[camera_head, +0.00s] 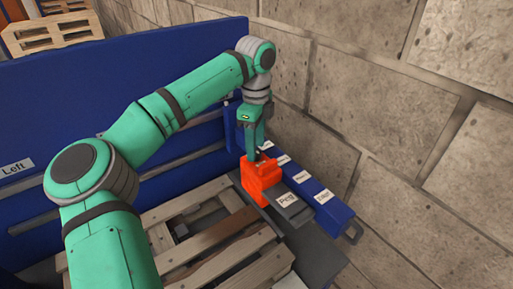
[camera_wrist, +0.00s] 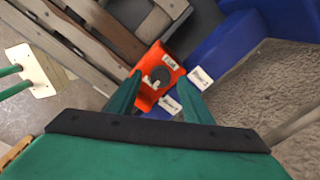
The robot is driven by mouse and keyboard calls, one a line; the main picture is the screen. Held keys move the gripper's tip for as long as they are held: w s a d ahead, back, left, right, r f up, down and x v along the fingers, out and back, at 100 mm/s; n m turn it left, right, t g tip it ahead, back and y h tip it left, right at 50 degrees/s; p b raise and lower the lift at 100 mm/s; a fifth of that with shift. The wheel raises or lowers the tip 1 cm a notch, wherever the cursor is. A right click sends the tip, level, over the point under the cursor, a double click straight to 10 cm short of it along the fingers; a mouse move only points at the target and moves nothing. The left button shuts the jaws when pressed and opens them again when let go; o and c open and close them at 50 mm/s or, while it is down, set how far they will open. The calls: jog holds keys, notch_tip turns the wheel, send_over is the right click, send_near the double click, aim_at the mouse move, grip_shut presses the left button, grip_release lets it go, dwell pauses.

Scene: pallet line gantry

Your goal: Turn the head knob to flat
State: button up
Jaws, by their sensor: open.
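The orange head (camera_head: 260,181) sits on a dark grey bar beside the blue rail, and my gripper (camera_head: 252,153) is above it, pointing down. In the wrist view the orange head (camera_wrist: 168,63) lies between the two green fingers of my gripper (camera_wrist: 159,79). A dark round knob (camera_wrist: 161,74) with a pale mark shows on its face between the fingertips. The fingers are apart, one on each side of the knob. I cannot tell whether they touch it. A small label is on the head above the knob, too small to read surely.
The blue rail (camera_head: 322,203) with several white labels runs along the stone wall (camera_head: 400,120). A grey block labelled Peg (camera_head: 287,202) sits beside the head. A wooden pallet (camera_head: 215,245) lies below, and a blue panel (camera_head: 60,110) stands behind it.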

jog(key=shift+f, duration=0.85)
jog(key=shift+c, duration=0.4)
jog(key=c, duration=1)
jog(key=shift+d, duration=0.1)
jog(key=shift+w, duration=0.1)
